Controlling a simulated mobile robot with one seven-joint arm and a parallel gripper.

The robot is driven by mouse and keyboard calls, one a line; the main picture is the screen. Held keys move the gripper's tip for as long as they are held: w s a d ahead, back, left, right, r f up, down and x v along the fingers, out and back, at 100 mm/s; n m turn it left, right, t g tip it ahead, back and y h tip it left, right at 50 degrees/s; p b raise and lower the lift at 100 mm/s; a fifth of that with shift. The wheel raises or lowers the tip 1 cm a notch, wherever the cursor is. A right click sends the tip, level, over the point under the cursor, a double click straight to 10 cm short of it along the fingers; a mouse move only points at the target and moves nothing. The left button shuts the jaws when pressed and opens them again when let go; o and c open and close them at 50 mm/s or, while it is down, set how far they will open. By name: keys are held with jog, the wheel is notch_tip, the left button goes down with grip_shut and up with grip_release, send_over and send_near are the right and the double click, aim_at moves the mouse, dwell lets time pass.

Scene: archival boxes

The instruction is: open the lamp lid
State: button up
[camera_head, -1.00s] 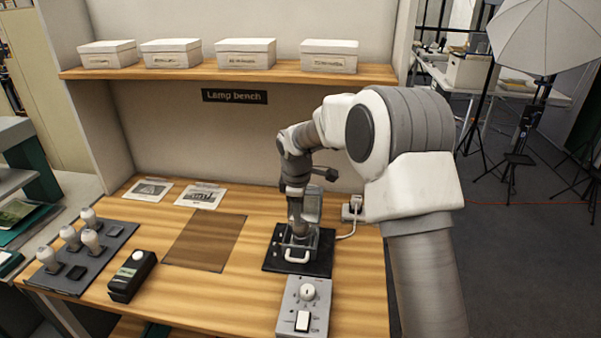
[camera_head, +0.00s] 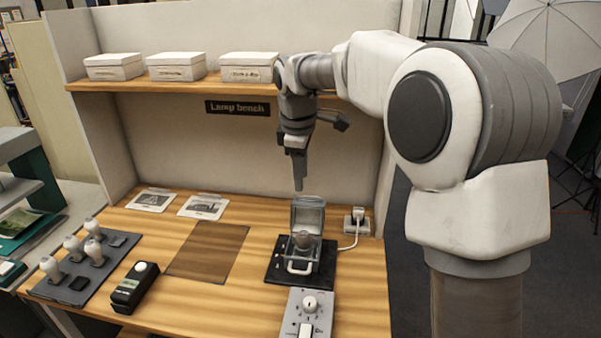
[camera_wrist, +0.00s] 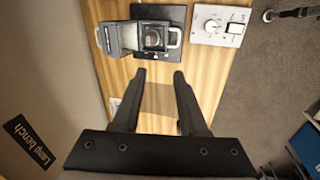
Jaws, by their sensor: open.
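The lamp housing (camera_head: 302,256) is a small clear box with a front handle on a black base, and a rounded lamp-like shape shows inside. Its clear lid (camera_head: 307,214) stands raised at the back, so the top is open. In the wrist view the lid (camera_wrist: 122,36) is swung to the left of the square opening (camera_wrist: 153,38). My gripper (camera_head: 299,186) hangs above the housing, apart from the lid. In the wrist view my gripper (camera_wrist: 159,78) has its two fingers spread, with nothing between them.
A control box (camera_head: 308,312) with a knob and switch stands in front of the housing. A socket (camera_head: 356,220) with a cord is to its right. A dark tray (camera_head: 88,265) with several bulbs and a black device (camera_head: 134,287) are left. The shelf (camera_head: 180,86) holds boxes.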

jog(key=shift+s+d+r+m, duration=0.1)
jog(key=shift+s+r+m, duration=0.1)
jog(key=shift+s+r, duration=0.3)
jog(key=shift+s+d+r+m, duration=0.1)
jog(key=shift+s+r+m, duration=0.1)
jog(key=shift+s, duration=0.45)
jog(key=s+d+r+m+t, duration=0.15)
jog(key=s+d+m, duration=0.25)
jog(key=s, duration=0.4)
jog(key=s+d+r+m, duration=0.3)
jog(key=s+d, duration=0.1)
jog(key=s, duration=0.4)
jog(key=s+d+f+m+t, duration=0.1)
jog(key=s+f+m, duration=0.1)
jog(key=s, duration=0.4)
jog(key=s+d+f+m, duration=0.2)
jog(key=s+f+m, duration=0.1)
jog(key=s+m, duration=0.2)
jog(key=shift+s+f+t, duration=0.2)
jog(key=shift+s+t, duration=0.15)
jog(key=shift+s, duration=0.45)
